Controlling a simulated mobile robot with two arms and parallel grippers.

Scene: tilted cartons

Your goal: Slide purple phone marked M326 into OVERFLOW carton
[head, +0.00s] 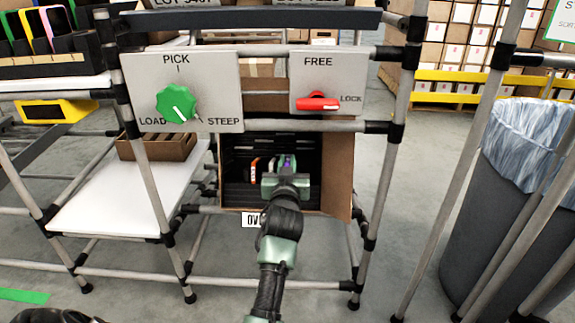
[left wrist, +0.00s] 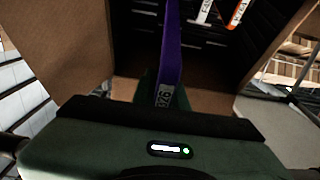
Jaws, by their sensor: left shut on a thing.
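The purple phone (left wrist: 167,50) is held in my left gripper (head: 286,168). In the left wrist view it stands on edge, pointing away from the gripper, with a label whose visible end reads "326". In the head view only a small purple strip (head: 288,160) shows between the fingers. The OVERFLOW carton (head: 338,175) is brown with a black slotted inside, and its tag (head: 251,219) shows only "OV", the rest hidden by my arm. The gripper is at the carton's open front with the phone inside the opening. Whether the phone touches a slot cannot be told.
An orange-marked phone (left wrist: 240,12) and a white one (left wrist: 205,10) stand inside the carton, right of the purple phone in the wrist view. Above are a panel with a green knob (head: 176,103) and one with a red lever (head: 318,102). Rack posts flank the carton.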

